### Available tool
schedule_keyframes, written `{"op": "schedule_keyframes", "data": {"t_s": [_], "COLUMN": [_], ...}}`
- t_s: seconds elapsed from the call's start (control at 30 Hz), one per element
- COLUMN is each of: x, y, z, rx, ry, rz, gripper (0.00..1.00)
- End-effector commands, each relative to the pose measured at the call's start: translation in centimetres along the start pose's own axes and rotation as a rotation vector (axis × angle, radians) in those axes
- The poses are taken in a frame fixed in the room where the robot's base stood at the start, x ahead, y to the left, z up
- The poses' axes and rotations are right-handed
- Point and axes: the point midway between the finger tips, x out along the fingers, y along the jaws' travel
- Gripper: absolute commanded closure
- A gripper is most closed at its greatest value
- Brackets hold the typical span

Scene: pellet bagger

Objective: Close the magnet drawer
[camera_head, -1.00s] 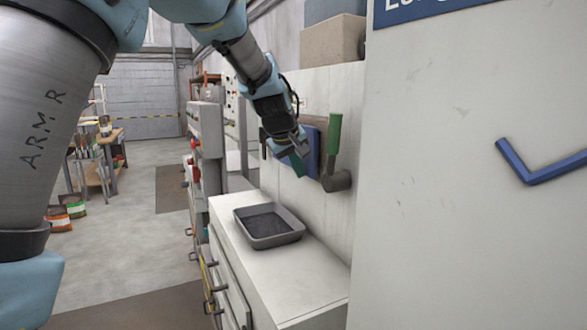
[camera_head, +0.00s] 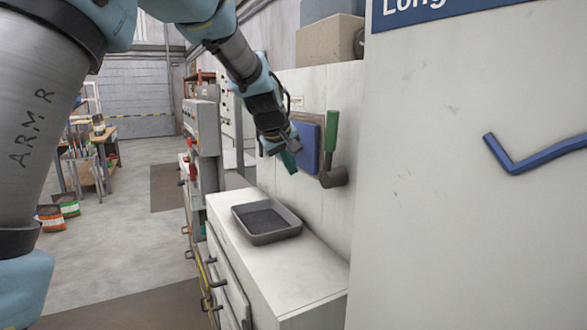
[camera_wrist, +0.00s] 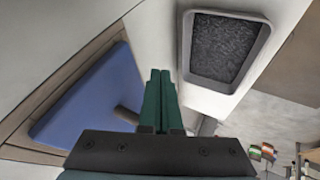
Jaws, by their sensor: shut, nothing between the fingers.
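A blue panel (camera_head: 307,148), which looks like the front of the magnet drawer, is on the pale machine wall above the counter. It also shows at the left of the wrist view (camera_wrist: 92,98), beside a tan-grey frame. I cannot tell whether it stands out from the wall. My gripper (camera_head: 289,160) is just left of the panel, apart from it as far as I can see. Its green fingers (camera_wrist: 160,95) are together and hold nothing. Part of a grey-brown stub (camera_wrist: 127,115) shows at the panel's edge in the wrist view.
A green-handled lever (camera_head: 331,132) stands right of the panel. A grey tray of dark pellets (camera_head: 266,238) sits on the white counter (camera_head: 308,285) below. A tall white cabinet with a blue handle (camera_head: 535,155) fills the right. Open floor lies left.

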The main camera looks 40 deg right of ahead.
Motion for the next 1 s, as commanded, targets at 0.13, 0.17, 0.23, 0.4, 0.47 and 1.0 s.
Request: {"op": "schedule_keyframes", "data": {"t_s": [0.13, 0.17, 0.23, 0.4, 0.47, 1.0], "x": [-1.4, -1.8, -2.9, -5.9, -6.9, -9.9], "y": [-0.3, -0.3, -0.4, -0.5, -0.5, -1.3], "z": [-0.1, -0.1, -0.1, -0.1, -0.1, -0.3], "rx": [0.000, 0.000, 0.000, -0.001, -0.001, -0.005], "ry": [0.001, 0.000, 0.001, 0.001, 0.001, -0.003], "rz": [0.001, 0.000, 0.000, -0.001, -0.001, -0.015], "gripper": [1.00, 1.00, 1.00, 1.00, 1.00, 1.00]}}
